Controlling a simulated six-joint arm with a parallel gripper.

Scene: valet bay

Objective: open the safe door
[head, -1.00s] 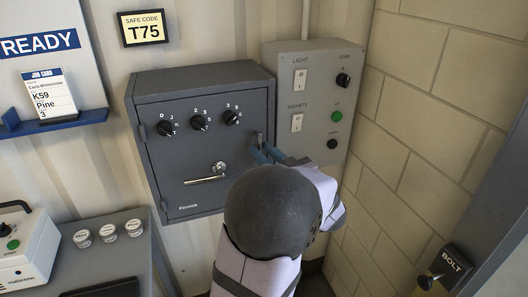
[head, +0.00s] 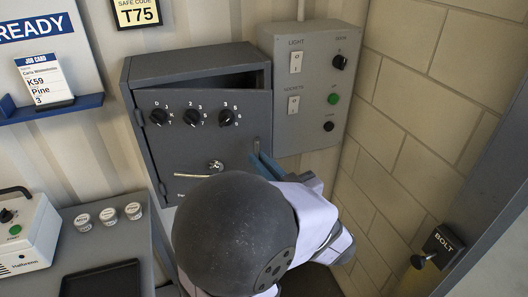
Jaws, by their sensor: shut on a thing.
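The grey safe (head: 190,68) is on the wall at the picture's centre. Its door (head: 180,140) stands partly open, with a dark gap along its top and the free edge at the right swung out. The door carries three black dials (head: 193,117) and a silver lever handle (head: 200,170). My gripper (head: 262,165) is at the right edge of the door, shut on the door's pull there; its blue fingers show, but the grip is partly hidden. My arm hides the door's lower right. The safe's inside is mostly hidden.
A grey switch panel (head: 318,65) is close to the right of the safe. A block wall (head: 420,110) and a bolt (head: 437,248) are further right. At left, several small labelled tubs (head: 108,215) and a black tray (head: 100,280) are on a bench.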

